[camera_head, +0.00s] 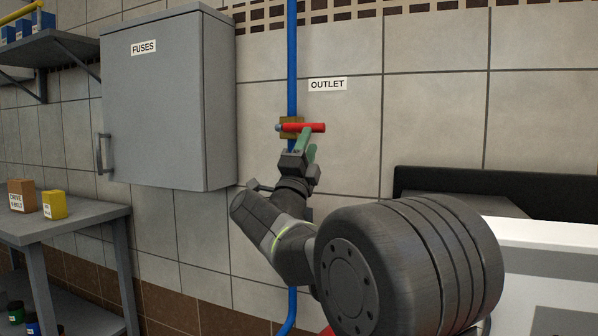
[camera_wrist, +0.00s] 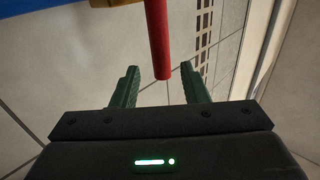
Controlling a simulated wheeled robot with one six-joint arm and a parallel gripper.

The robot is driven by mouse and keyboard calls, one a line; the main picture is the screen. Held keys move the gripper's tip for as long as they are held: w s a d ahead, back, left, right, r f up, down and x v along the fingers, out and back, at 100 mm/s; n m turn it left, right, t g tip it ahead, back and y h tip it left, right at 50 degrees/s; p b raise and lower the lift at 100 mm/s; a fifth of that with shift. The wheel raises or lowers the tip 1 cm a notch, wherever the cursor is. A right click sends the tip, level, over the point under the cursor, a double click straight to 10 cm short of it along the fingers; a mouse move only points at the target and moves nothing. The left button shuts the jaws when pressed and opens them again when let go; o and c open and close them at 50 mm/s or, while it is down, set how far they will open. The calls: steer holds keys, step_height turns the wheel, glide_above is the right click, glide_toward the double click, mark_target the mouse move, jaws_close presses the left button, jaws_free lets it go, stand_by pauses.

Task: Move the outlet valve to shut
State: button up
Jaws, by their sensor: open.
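The outlet valve has a red lever handle (camera_head: 310,127) that sticks out to the right, across the upright blue pipe (camera_head: 292,60). Its brass body (camera_head: 291,127) sits on the pipe, below the "OUTLET" label (camera_head: 327,85). My gripper (camera_head: 307,146) is at the handle, just below it in the head view. In the wrist view my gripper (camera_wrist: 158,85) is open, its green fingers on either side of the end of the red handle (camera_wrist: 159,40). Gaps show between the handle and both fingers. The brass body (camera_wrist: 115,2) and blue pipe (camera_wrist: 40,10) show at the top edge there.
A grey "FUSES" cabinet (camera_head: 170,105) hangs on the tiled wall left of the pipe. A grey table (camera_head: 75,225) with small boxes stands at the far left. A dark panel (camera_head: 490,190) and a white surface (camera_head: 550,235) are at the right. The wall right of the handle is clear.

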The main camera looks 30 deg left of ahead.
mark_target(313, 126)
steer(key=v, duration=0.8)
steer(key=shift+f, duration=0.15)
steer(key=x, duration=1.4)
steer(key=shift+s, duration=0.1)
steer(key=shift+s, duration=0.1)
steer(key=a+v, duration=0.1)
steer(key=v, duration=1.3)
steer(key=shift+n+y, duration=0.5)
steer(key=shift+n, duration=0.1)
steer(key=x, duration=0.5)
steer(key=d+x, duration=0.1)
steer(key=x, duration=0.3)
steer(key=p+x, duration=0.1)
steer(key=x, duration=0.4)
steer(key=shift+w+d+r, duration=0.2)
steer(key=shift+r, duration=0.2)
steer(key=shift+s+r+n+y+p, duration=0.15)
steer(key=shift+n+y+p, duration=0.15)
steer(key=shift+n+y, duration=0.2)
steer(key=shift+w+r+n+y+p, duration=0.1)
steer(key=shift+r+n+y+p, duration=0.15)
steer(key=shift+n+y, duration=0.25)
steer(key=shift+n+g+y, duration=0.5)
steer(key=shift+n+y, duration=0.1)
steer(key=shift+n, duration=0.1)
